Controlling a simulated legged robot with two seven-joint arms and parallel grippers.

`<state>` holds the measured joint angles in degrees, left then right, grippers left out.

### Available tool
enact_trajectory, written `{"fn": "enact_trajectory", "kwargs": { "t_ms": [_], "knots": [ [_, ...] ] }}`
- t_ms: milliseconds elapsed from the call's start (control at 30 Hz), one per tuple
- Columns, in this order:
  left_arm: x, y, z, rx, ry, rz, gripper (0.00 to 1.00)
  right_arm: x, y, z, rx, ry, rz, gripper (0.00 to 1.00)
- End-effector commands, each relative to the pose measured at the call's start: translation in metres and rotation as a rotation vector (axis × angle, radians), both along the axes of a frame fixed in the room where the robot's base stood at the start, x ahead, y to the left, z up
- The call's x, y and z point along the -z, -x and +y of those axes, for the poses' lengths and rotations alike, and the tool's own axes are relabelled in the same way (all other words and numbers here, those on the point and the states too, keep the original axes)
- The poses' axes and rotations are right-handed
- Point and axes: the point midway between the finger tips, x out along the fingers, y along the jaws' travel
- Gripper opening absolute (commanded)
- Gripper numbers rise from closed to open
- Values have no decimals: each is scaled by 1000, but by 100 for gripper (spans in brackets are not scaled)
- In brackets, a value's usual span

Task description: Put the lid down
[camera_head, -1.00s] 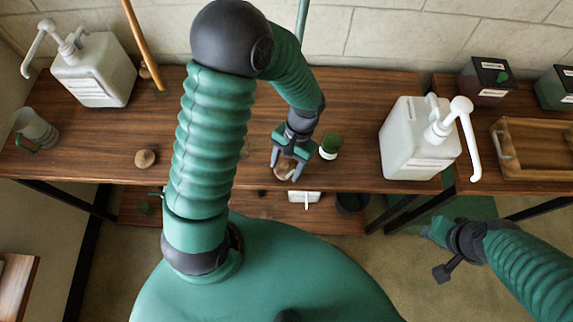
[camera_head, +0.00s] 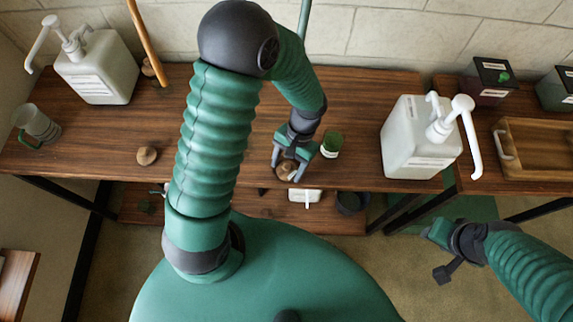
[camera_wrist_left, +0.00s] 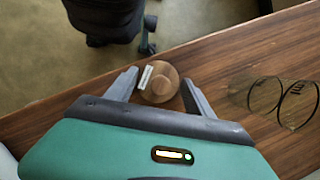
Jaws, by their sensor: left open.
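A round wooden lid (camera_head: 287,171) with a knob lies at the front edge of the brown table. It also shows in the left wrist view (camera_wrist_left: 162,84), between the finger tips. My left gripper (camera_head: 288,172) is open, with one finger on each side of the lid. In the left wrist view, the left gripper (camera_wrist_left: 160,86) has a small gap between the lid and its right finger. A small pale label shows by the left finger. A second similar wooden lid (camera_head: 147,155) lies to the left on the table. My right gripper (camera_head: 440,240) hangs off the table at the lower right.
A green-topped jar (camera_head: 331,144) stands just right of my left gripper. White pump buckets stand at the left (camera_head: 97,68) and right (camera_head: 410,140). A mug (camera_head: 38,125) is at the far left, and a wooden tray (camera_head: 535,170) at the right. Clear glass (camera_wrist_left: 280,98) shows beside the lid.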

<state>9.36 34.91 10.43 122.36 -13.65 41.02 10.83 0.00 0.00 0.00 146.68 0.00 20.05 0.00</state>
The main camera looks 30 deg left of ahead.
Motion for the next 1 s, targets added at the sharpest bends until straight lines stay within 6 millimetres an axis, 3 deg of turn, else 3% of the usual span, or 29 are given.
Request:
{"fn": "enact_trajectory", "kwargs": {
  "t_ms": [333, 700, 867, 1000],
  "knots": [
    [0, 4, -3, 3, 7, 9, 78, -1, 0, 0, 0, 0, 0, 36],
    [-71, -17, -4, 1, 2, 1, 78, -13, 0, 0, 0, 0, 0, 36],
    [-85, -19, -6, 4, 6, -35, 78, -14, 0, 0, 0, 0, 0, 36],
    [-97, -11, -10, 7, 21, -215, 78, -14, 0, 0, 0, 0, 0, 36]
  ]
}}
